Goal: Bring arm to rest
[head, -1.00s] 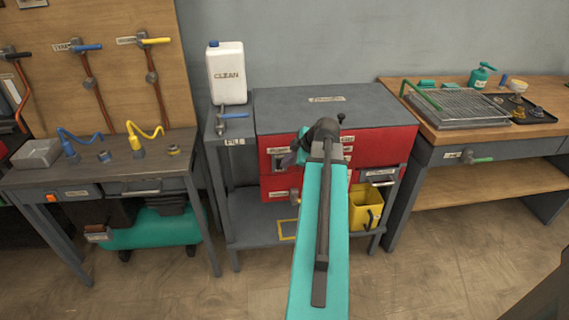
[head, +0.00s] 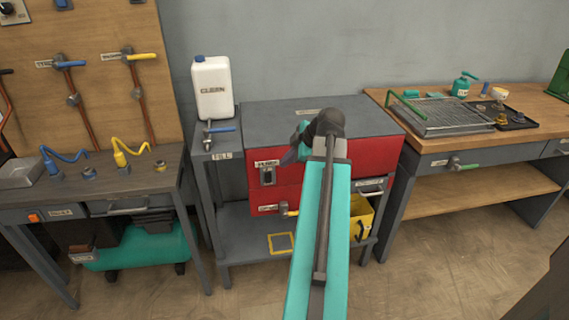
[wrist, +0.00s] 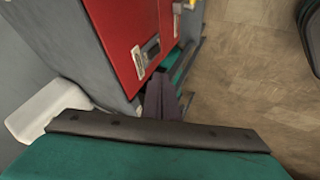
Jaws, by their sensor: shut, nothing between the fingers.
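My arm (head: 318,225) is teal with a dark joint at its far end. It reaches up from the bottom of the head view, and its far part bends down and left in front of the red cabinet (head: 348,148). My gripper (head: 288,158) is small and partly hidden behind the arm in the head view. In the wrist view my gripper (wrist: 162,98) shows as dark fingers close together, with nothing held. The red cabinet front (wrist: 128,35) with its dark handle is close beyond the fingers; I cannot tell the exact gap.
A white CLEAN jug (head: 213,88) stands on the narrow stand left of the cabinet. A yellow bin (head: 360,218) sits low at the right. A workbench with hoses (head: 100,180) is left; a wooden bench (head: 480,140) with a rack is right. Bare floor (head: 440,270) lies in front.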

